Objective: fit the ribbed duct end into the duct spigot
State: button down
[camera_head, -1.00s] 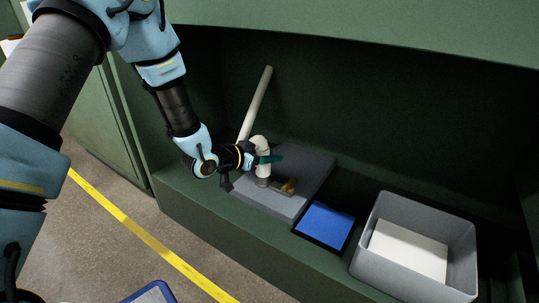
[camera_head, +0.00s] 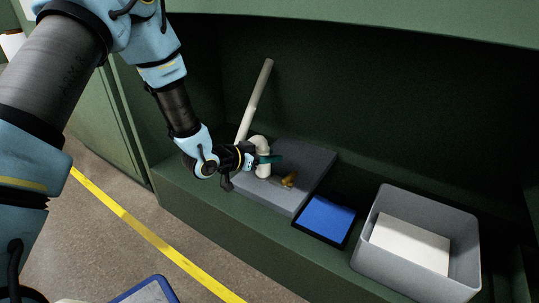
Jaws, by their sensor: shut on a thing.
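A pale cream duct (camera_head: 255,100) rises at a slant against the dark back wall of the recess. Near my gripper (camera_head: 267,159) a cream bent piece (camera_head: 259,142) curves over and points down, and I take it for the duct end. My gripper comes in from the left and is shut on this piece just above the grey plate (camera_head: 307,170). Ribs are too small to make out. A small brass-coloured part (camera_head: 289,179) sits on the plate just right of the duct end. I cannot clearly tell the spigot apart, nor whether the duct end touches it.
A blue-topped flat tray (camera_head: 326,220) lies right of the plate. A grey bin (camera_head: 370,262) with a white block (camera_head: 410,243) inside stands further right. The green recess has an upper edge (camera_head: 380,28) above. A yellow line (camera_head: 150,235) crosses the floor.

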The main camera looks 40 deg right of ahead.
jog(key=shift+f, duration=0.35)
jog(key=shift+c, duration=2)
grip_release()
jog(key=p+v, duration=0.4)
jog(key=v, duration=0.5)
jog(key=shift+a+r, duration=0.25)
jog(key=shift+a, duration=0.1)
jog(key=shift+a+r, duration=0.1)
jog(key=shift+a, duration=0.4)
jog(key=shift+w, duration=0.1)
